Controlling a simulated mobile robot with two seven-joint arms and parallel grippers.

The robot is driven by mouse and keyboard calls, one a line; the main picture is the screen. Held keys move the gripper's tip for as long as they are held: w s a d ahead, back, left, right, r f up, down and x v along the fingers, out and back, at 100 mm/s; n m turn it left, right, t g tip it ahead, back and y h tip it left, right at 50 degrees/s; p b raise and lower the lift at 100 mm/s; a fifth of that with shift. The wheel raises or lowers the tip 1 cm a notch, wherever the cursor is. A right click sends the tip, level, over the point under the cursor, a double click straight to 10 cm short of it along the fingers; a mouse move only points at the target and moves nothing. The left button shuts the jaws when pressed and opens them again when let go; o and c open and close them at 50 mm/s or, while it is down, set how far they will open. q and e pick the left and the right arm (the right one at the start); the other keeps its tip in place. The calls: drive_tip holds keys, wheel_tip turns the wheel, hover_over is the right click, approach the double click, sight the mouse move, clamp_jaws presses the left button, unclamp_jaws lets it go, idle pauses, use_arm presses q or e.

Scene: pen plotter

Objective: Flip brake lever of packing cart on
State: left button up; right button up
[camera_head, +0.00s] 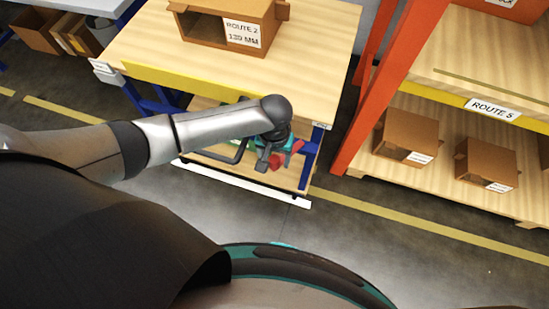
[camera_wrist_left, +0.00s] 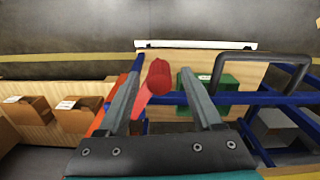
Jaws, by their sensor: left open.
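The packing cart has a wooden top (camera_head: 150,55) with a yellow front edge and blue legs. Its red brake lever (camera_head: 296,147) is at the right end, partly hidden behind my gripper. My left gripper (camera_head: 268,161) points down at the lever in the head view. In the left wrist view the red brake lever (camera_wrist_left: 157,80) lies between the two open fingers of the left gripper (camera_wrist_left: 162,88), nearer the left finger. Contact with that finger cannot be told. My right gripper is not in view.
An open cardboard box (camera_head: 225,28) stands on the cart top. A dark bent handle (camera_wrist_left: 262,60) and a green box (camera_wrist_left: 215,93) are beside the gripper. An orange-post rack (camera_head: 375,85) with boxes stands close at the right. The floor in front is clear.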

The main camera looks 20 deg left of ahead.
use_arm(q)
drive_tip(key=shift+c, duration=0.4)
clamp_jaws()
idle(1.0)
